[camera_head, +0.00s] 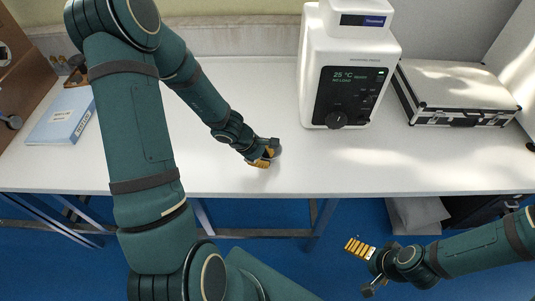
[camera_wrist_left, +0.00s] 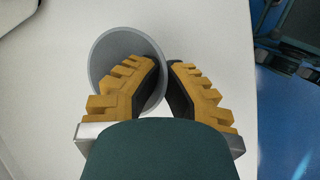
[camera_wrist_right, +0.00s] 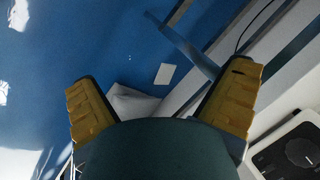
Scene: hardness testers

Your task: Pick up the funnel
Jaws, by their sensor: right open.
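The grey funnel (camera_wrist_left: 108,60) shows in the left wrist view as a wide round mouth. My left gripper (camera_wrist_left: 167,62) is at its rim, one finger inside the mouth and the other outside, with the wall pinched between them. In the head view my left gripper (camera_head: 263,158) is low over the white table, and only a small grey bit of the funnel (camera_head: 278,149) shows past it. The funnel's lower part is hidden. My right gripper (camera_head: 362,266) is open and empty, in front of the table's edge; its spread fingers also show in the right wrist view (camera_wrist_right: 165,105).
A white hardness tester (camera_head: 348,60) with a lit display stands on the white table (camera_head: 240,185), right of the left gripper. A silver case (camera_head: 455,90) is at the right. A blue-white box (camera_head: 62,117) lies at the left. The table's front middle is clear.

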